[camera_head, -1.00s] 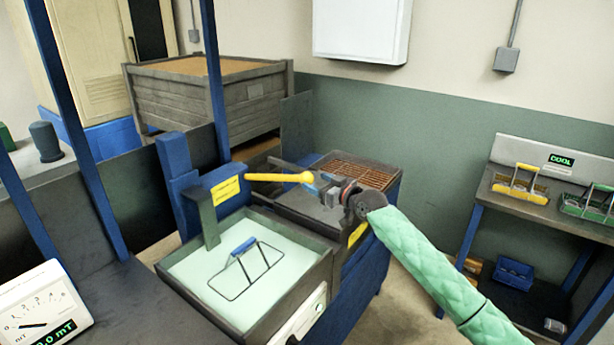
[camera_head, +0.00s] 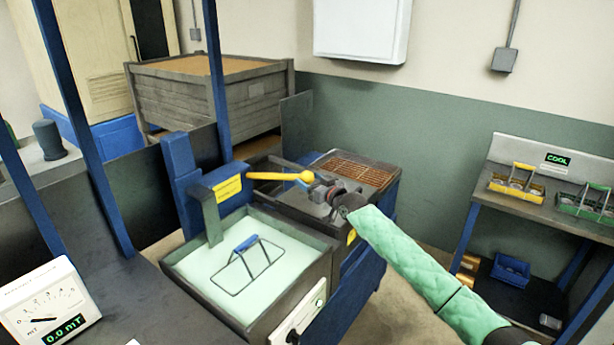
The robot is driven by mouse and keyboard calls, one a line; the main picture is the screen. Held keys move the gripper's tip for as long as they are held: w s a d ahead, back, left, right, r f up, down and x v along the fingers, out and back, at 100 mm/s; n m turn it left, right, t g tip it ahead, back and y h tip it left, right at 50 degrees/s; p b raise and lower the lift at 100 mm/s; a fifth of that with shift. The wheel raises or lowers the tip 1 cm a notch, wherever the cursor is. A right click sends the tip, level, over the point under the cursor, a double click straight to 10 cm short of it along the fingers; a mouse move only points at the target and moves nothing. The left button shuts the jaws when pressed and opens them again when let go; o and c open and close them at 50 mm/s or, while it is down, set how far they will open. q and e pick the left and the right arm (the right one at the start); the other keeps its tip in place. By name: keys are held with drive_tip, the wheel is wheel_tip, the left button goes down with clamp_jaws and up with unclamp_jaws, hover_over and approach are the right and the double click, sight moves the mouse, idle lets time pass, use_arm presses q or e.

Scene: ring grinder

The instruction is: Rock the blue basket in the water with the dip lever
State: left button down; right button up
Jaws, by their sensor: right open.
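The dip lever (camera_head: 272,176) is a yellow bar with a rounded knob, reaching right from a blue post (camera_head: 190,195) behind the water tank (camera_head: 213,309). The blue-handled basket (camera_head: 247,243) sits in the pale green water of the tank, with its wire frame showing at the surface. My right gripper (camera_head: 306,183) is open at the knob end of the lever, with its fingertips close to the knob. I cannot tell whether they touch it. My left gripper is out of view.
A bench with a rusty grate (camera_head: 355,169) stands behind my right gripper. A meter reading 0.0 mT (camera_head: 50,305) is at lower left. A rack shelf (camera_head: 545,200) at right holds a yellow basket (camera_head: 517,184) and a green basket (camera_head: 585,205).

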drive_tip(key=shift+x, duration=0.85)
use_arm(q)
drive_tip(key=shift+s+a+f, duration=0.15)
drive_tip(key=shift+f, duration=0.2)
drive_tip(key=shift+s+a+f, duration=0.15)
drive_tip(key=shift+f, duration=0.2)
use_arm(e)
drive_tip(key=shift+w, duration=0.1)
